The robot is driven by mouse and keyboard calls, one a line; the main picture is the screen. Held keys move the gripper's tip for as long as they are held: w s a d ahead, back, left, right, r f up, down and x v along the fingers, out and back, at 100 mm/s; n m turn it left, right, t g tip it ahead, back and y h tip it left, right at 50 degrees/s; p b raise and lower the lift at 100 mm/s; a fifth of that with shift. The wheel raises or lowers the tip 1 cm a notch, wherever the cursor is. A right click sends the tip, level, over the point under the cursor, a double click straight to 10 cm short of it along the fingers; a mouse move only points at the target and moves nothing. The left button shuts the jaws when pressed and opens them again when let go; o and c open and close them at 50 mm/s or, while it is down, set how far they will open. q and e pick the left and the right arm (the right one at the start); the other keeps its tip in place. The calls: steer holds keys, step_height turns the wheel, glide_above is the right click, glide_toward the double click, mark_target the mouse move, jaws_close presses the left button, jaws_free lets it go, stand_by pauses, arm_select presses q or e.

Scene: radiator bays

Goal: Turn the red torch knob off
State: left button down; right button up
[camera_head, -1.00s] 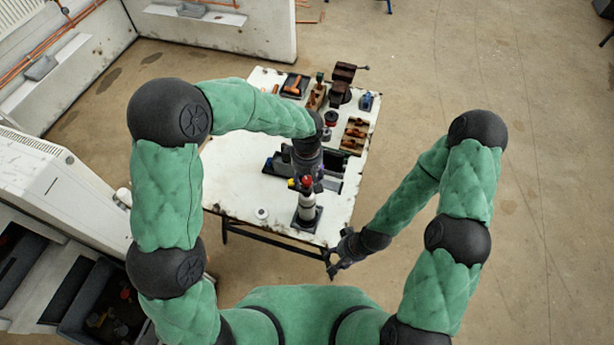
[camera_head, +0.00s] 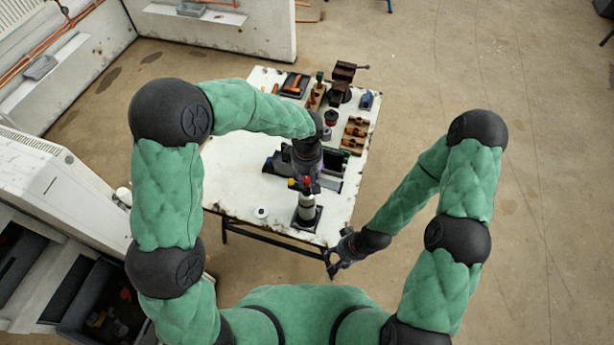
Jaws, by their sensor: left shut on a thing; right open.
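The torch (camera_head: 306,208) stands upright on a dark square base near the front edge of the white table (camera_head: 232,180). My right gripper (camera_head: 334,266) is open and empty, just off the table's front right corner.
A dark tray (camera_head: 330,184) lies behind the torch. A vise (camera_head: 341,80), wooden holders (camera_head: 355,134) and a blue item (camera_head: 367,100) stand at the table's back and right. A small white disc (camera_head: 261,212) lies left of the torch. The table's left part is clear.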

arm_select(q)
steer(key=m+b, duration=0.1)
steer(key=m, duration=0.1)
steer(key=shift+f+m, duration=0.1)
steer(key=shift+m, duration=0.3)
steer(key=m, duration=0.2)
steer(key=shift+m+b, duration=0.35)
steer(key=shift+m, duration=0.05)
steer(key=m, duration=0.2)
steer(key=shift+m, duration=0.3)
steer(key=m, duration=0.3)
steer(key=shift+m, duration=0.3)
steer(key=m, duration=0.6)
steer(key=shift+p, duration=0.4)
steer(key=m, duration=0.4)
steer(key=shift+p, duration=0.4)
steer(key=shift+m+p, duration=0.45)
steer(key=shift+m, duration=1.25)
